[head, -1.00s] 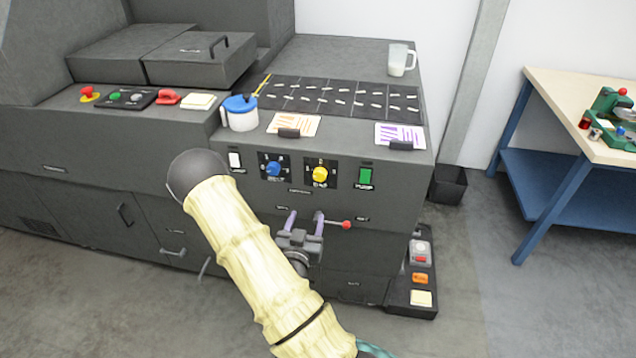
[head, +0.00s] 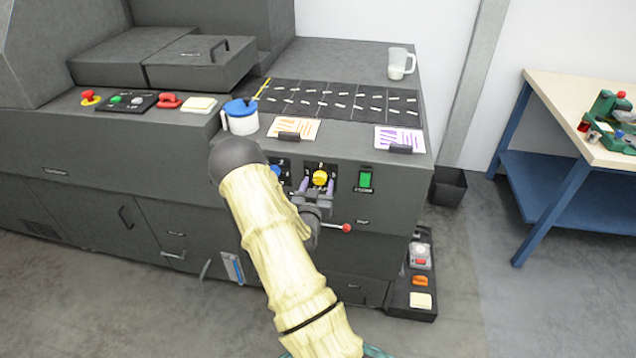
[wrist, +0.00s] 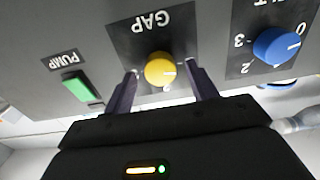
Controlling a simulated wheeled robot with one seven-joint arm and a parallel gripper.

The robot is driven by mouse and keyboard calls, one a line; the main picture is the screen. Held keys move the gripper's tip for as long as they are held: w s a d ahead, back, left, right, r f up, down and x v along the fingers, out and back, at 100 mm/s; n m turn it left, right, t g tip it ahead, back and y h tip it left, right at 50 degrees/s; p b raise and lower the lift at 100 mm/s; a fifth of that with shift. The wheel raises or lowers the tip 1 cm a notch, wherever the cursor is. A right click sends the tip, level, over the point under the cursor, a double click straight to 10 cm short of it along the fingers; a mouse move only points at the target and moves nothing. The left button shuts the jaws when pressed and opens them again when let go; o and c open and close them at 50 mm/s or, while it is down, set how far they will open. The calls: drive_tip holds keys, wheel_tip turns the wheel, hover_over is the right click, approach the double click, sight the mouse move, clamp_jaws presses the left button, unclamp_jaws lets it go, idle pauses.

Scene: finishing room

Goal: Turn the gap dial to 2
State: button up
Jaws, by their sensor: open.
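The gap dial is a yellow knob (head: 320,177) on a black plate on the machine's front panel. In the wrist view the yellow knob (wrist: 160,69) sits under the upside-down label GAP. My gripper (head: 317,185) is in front of the panel at the dial. In the wrist view my gripper (wrist: 158,80) is open, with one purple finger on each side of the knob and gaps between them. Whether the fingertips reach past the knob's face is hard to tell. The number the dial points at is not readable.
A blue dial (wrist: 277,46) is beside the gap dial, partly hidden by my arm in the head view. A green PUMP switch (head: 365,179) is on the other side. A red-knobbed lever (head: 347,228) sticks out below. A jug (head: 240,115) stands on the ledge above.

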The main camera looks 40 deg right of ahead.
drive_tip(key=shift+w+d, duration=0.25)
drive_tip(key=shift+d, duration=0.1)
drive_tip(key=c, duration=1)
